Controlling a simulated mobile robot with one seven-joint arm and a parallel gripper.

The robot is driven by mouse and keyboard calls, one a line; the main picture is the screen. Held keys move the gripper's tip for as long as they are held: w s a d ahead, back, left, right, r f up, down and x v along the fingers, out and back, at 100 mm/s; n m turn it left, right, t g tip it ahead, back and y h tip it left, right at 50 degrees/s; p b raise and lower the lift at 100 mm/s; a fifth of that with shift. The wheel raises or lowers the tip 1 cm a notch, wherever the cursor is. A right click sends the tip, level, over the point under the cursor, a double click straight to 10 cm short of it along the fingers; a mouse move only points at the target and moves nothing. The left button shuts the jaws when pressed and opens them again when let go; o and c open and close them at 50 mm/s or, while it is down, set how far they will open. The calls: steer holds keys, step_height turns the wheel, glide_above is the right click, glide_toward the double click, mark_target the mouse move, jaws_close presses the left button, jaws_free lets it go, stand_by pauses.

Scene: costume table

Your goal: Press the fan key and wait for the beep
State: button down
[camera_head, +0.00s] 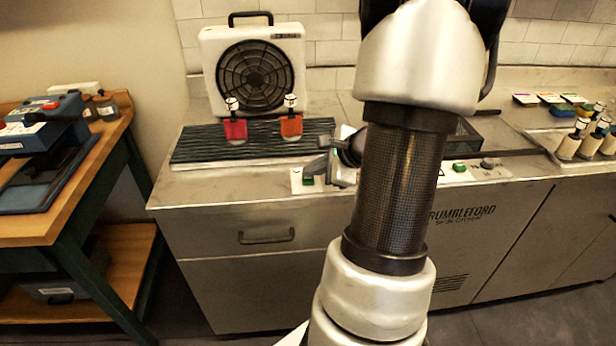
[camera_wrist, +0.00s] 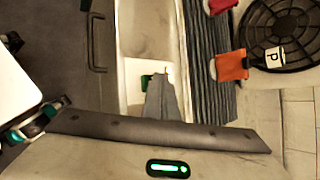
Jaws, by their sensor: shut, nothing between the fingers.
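The fan (camera_head: 254,70) is a white box with a round black grille, standing at the back of the steel counter; its grille also shows in the wrist view (camera_wrist: 280,38). A green key (camera_head: 308,180) sits on a pale plate at the counter's front edge, below the dark ribbed mat. It also shows in the wrist view (camera_wrist: 146,80), partly covered by my fingers. My gripper (camera_head: 317,168) is shut and empty, its fingertips just above or beside this key. Its fingers show in the wrist view (camera_wrist: 160,84). I cannot tell whether they touch the key or whether it is pressed down.
Red (camera_head: 235,130) and orange (camera_head: 291,126) swatches with white-topped holders stand on the dark ribbed mat (camera_head: 190,150). Another green key (camera_head: 459,167) is on a panel right of my arm. A tray of bottles (camera_head: 566,146) is far right. A wooden side table (camera_head: 108,135) is left.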

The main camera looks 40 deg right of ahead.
mark_target(312, 180)
steer(key=shift+r+p, duration=0.5)
steer(key=shift+r, duration=0.35)
step_height(312, 180, up, 5)
steer(key=p, duration=0.3)
steer(key=shift+p, duration=0.3)
stand_by(0.4)
